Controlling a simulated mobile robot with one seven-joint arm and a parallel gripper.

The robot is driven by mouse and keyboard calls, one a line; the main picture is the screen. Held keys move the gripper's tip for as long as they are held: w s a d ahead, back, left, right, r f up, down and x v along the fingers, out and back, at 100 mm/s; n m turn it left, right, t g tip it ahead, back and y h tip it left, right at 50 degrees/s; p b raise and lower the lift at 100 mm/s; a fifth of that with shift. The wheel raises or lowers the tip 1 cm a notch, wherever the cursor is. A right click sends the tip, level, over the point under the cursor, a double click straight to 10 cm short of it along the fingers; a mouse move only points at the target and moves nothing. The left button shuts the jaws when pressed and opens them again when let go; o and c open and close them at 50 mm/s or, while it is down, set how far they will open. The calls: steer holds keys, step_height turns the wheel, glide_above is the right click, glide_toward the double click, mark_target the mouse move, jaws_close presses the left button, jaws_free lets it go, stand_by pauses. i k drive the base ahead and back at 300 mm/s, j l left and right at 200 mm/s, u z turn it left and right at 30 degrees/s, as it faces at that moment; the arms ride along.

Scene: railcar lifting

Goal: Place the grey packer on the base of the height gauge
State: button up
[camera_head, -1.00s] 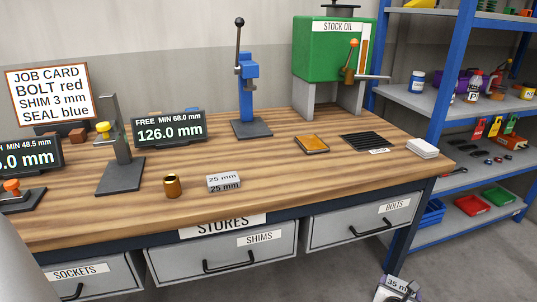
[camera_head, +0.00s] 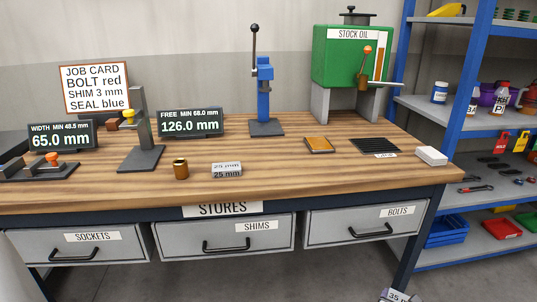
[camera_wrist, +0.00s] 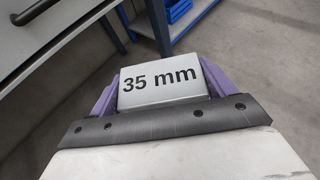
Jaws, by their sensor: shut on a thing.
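My gripper (camera_wrist: 162,92) is shut on a grey packer (camera_wrist: 163,82) marked "35 mm", with a purple finger on each side of it. In the head view, only the top of this packer (camera_head: 398,296) shows at the bottom edge, low in front of the bench. The height gauge (camera_head: 143,130) stands on the bench at the left, with an upright post, a yellow knob and a flat dark base (camera_head: 141,160). Its display (camera_head: 190,122) reads 126.0 mm, and the visible base is bare. A second grey block (camera_head: 227,169), marked "25 mm", lies on the bench to its right.
A brass cup (camera_head: 181,168) stands between the gauge base and the 25 mm block. The width gauge (camera_head: 45,168) is at the far left. A blue press (camera_head: 265,95) and green oil tank (camera_head: 352,55) stand behind. The bench front (camera_head: 340,195) is clear.

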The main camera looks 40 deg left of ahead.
mark_target(140, 160)
steer(key=u, duration=0.5)
steer(key=l+u, duration=0.15)
steer(key=u, duration=0.3)
steer(key=l+u, duration=0.1)
steer(key=u, duration=0.4)
steer(key=i+l+u, duration=0.1)
steer(key=u, duration=0.4)
